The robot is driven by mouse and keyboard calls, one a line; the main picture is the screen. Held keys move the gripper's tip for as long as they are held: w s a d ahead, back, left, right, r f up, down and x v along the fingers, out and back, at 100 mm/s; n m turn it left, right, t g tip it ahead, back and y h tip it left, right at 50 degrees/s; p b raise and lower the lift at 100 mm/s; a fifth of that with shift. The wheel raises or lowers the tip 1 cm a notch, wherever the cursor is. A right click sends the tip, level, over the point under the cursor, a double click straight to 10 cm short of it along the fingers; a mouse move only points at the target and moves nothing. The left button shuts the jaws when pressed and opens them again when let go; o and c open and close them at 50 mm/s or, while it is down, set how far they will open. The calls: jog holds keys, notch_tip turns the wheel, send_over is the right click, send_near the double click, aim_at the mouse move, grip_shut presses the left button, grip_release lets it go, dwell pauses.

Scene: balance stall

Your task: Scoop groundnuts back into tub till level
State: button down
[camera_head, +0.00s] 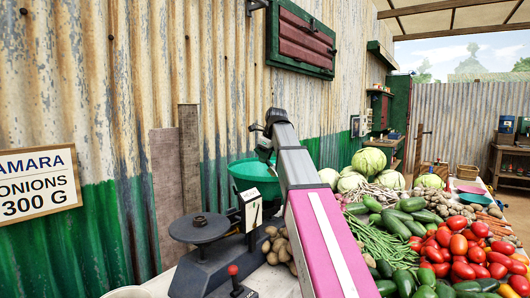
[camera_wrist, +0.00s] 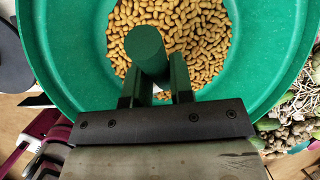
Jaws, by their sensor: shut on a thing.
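A green pan (camera_head: 250,174) sits on the balance scale, partly hidden by my arm. In the wrist view the green pan (camera_wrist: 75,60) holds a bed of groundnuts (camera_wrist: 195,35). My gripper (camera_wrist: 155,88) is over the pan, its fingers shut on a green cylindrical handle (camera_wrist: 146,45). The handle's far end is over the nuts; whether a scoop head lies beneath cannot be told. The scale (camera_head: 215,270) has a dark, bare round plate (camera_head: 202,228) at left and a white pointer housing (camera_head: 250,208). A pale rim (camera_head: 127,293) shows at the bottom edge; its contents are out of view.
Potatoes (camera_head: 278,247) lie right of the scale. Tomatoes (camera_head: 470,250), cucumbers, green beans (camera_head: 375,237) and cabbages (camera_head: 369,160) fill the table's right side. A corrugated wall (camera_head: 110,120) closes off the back, with a price sign (camera_head: 38,184).

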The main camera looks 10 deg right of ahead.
jog(key=shift+f, duration=2)
jog(key=shift+r, duration=7.1)
